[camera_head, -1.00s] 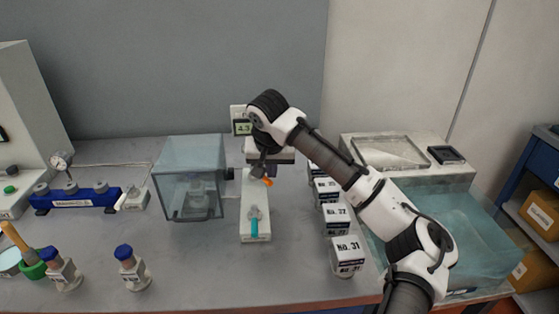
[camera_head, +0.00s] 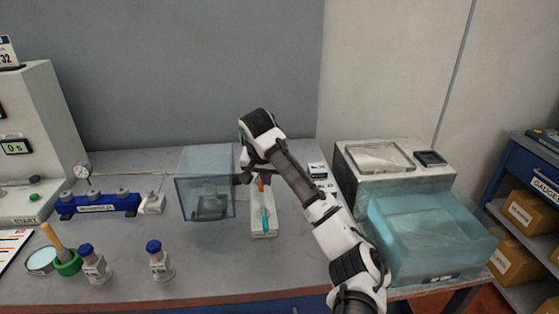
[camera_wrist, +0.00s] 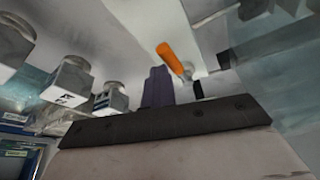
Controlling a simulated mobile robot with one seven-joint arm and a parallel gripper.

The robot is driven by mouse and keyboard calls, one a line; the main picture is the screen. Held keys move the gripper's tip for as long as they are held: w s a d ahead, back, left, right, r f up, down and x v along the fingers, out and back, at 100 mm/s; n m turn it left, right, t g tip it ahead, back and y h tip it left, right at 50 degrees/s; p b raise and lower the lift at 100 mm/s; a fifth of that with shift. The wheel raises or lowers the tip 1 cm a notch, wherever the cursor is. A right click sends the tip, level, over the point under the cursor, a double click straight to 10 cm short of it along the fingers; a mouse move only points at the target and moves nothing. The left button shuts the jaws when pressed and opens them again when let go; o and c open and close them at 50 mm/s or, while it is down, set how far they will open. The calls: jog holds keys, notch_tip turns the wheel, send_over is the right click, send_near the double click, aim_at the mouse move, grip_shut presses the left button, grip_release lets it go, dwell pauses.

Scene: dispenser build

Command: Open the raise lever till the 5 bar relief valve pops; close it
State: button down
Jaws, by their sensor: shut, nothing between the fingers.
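A white valve panel (camera_head: 272,233) lies on the grey bench. An orange lever (camera_head: 261,184) stands at its far end and a teal lever (camera_head: 265,222) at its near end; I cannot read which is marked raise. My gripper (camera_head: 247,175) is right beside the orange lever, partly hidden by my wrist. In the wrist view, the orange lever (camera_wrist: 170,58) shows just ahead of my shut gripper (camera_wrist: 178,88), which holds nothing. I cannot tell whether they touch. The relief valve cannot be picked out, and no pressure reading is visible.
A clear box (camera_head: 206,185) stands close left of the panel. Several white numbered blocks (camera_head: 318,171) sit to the right, partly behind my arm. A teal tub (camera_head: 430,235) is farther right. A blue manifold (camera_head: 100,204) and blue-capped bottles (camera_head: 158,262) stand left.

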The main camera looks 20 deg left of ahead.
jog(key=shift+s+a+m, duration=0.2)
jog(key=shift+a+m, duration=0.15)
jog(key=shift+m, duration=0.05)
dwell(0.4)
notch_tip(320, 180, up, 10)
jog(key=d, duration=0.1)
jog(key=shift+w, duration=0.25)
dwell(0.3)
jog(key=shift+r, duration=0.1)
